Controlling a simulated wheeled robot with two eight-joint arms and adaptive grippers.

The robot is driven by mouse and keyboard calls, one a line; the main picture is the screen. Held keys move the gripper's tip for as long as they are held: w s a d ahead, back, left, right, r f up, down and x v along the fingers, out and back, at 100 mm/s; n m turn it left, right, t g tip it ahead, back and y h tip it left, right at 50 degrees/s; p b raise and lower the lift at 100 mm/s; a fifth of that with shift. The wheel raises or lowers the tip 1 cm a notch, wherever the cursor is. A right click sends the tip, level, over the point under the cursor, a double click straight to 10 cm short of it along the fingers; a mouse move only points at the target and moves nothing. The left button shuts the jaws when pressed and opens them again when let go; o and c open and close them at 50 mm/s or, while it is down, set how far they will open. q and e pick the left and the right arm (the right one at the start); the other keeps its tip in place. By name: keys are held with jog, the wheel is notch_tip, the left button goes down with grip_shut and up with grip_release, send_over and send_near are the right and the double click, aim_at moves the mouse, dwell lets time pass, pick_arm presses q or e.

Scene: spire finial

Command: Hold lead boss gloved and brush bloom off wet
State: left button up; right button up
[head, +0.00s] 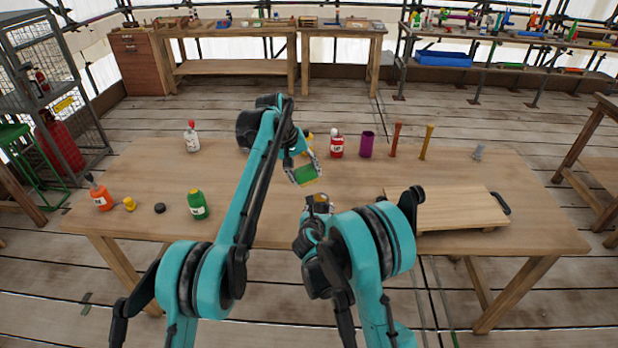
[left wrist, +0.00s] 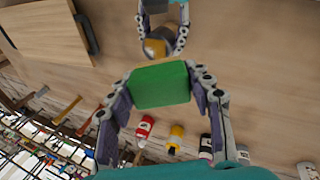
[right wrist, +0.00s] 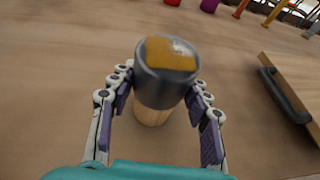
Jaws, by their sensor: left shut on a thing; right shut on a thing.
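My left gripper (head: 303,166) is shut on a green block (head: 306,174), held above the middle of the table. The green block fills the jaws in the left wrist view (left wrist: 160,84). My right gripper (head: 319,208) is lower and nearer, shut on a dark grey cylindrical boss (right wrist: 166,82) with a pale wooden part below. A yellow-brown patch with a whitish spot covers much of the boss's top face. The boss also shows just beyond the green block in the left wrist view (left wrist: 155,48). The block and boss look apart. No glove is discernible.
A wooden board (head: 445,208) with a black handle lies at the right. A red bottle (head: 337,146), purple cup (head: 367,145) and two upright handles (head: 397,141) stand at the back. A green bottle (head: 198,205), black disc (head: 159,208) and orange bottle (head: 102,197) stand left.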

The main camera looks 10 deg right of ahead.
dwell(0.4)
pick_arm(q)
jog(key=d, duration=0.1)
jog(key=d+f, duration=0.1)
jog(key=d, duration=0.1)
jog(key=w+d+f, duration=0.1)
jog(key=d, duration=0.1)
jog(key=shift+f, duration=1.85)
jog(key=shift+f, duration=0.55)
jog(key=shift+s, duration=0.15)
jog(key=shift+s, duration=0.45)
jog(key=shift+w, duration=1.1)
jog(key=shift+s, duration=0.1)
